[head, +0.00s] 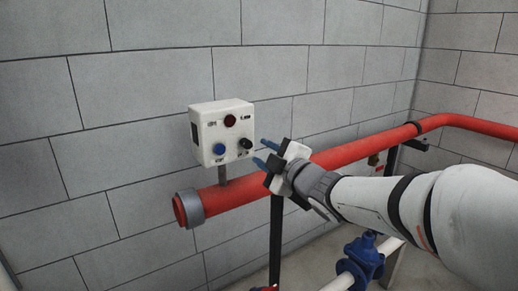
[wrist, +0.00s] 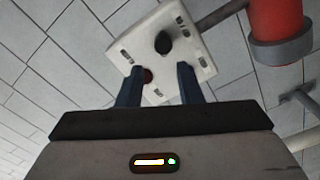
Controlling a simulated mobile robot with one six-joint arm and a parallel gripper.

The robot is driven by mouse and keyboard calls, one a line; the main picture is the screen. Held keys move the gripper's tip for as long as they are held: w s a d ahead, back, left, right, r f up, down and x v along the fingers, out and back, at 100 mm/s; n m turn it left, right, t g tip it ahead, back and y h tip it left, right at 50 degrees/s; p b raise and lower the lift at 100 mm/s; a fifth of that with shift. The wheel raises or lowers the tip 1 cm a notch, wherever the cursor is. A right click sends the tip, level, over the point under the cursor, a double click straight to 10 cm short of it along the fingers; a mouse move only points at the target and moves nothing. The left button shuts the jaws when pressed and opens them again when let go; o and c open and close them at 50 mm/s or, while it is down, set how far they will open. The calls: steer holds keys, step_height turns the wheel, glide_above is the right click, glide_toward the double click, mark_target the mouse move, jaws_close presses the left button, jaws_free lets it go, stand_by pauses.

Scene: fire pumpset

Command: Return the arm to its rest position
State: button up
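My gripper (head: 265,153) is just right of and in front of the white control box (head: 203,125) in the head view. Its two blue fingers are apart with nothing between them. The box carries a dark red button (head: 230,121), a blue button (head: 219,149) and a black knob (head: 246,144). In the wrist view the box (wrist: 188,28) lies beyond the fingertips, with the black knob (wrist: 163,43) ahead of them and the red button partly behind the left finger. The blue button cannot be made out there. My arm extends in from the right.
A thick red pipe (head: 340,154) runs along the grey block wall (head: 130,110) below and right of the box. Its grey-collared end (head: 190,208) is at the left. A blue valve (head: 362,255) and black supports stand below my arm. The space left of the box is clear.

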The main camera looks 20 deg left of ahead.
steer(key=shift+s+d, duration=0.15)
steer(key=d+m+h+p, duration=0.8)
steer(key=d+m+h, duration=0.35)
steer(key=d, duration=0.85)
steer(key=s+d+f+m+g+p, duration=0.1)
steer(key=s+d+m+g+p, duration=0.1)
steer(key=s, duration=0.5)
steer(key=s+d+f+m+g+h+p, duration=0.1)
steer(key=s+d+f+m+g+p, duration=0.1)
steer(key=s, duration=0.5)
steer(key=s+d+f+m+g+h+p, duration=0.1)
steer(key=s+d+f+m+g+p, duration=0.1)
steer(key=s+d+m+g, duration=0.3)
steer(key=s+d+m+p, duration=0.1)
steer(key=s, duration=0.2)
steer(key=shift+d+p, duration=0.2)
steer(key=shift+p, duration=0.15)
steer(key=shift+s+m, duration=0.1)
steer(key=shift+m, duration=0.15)
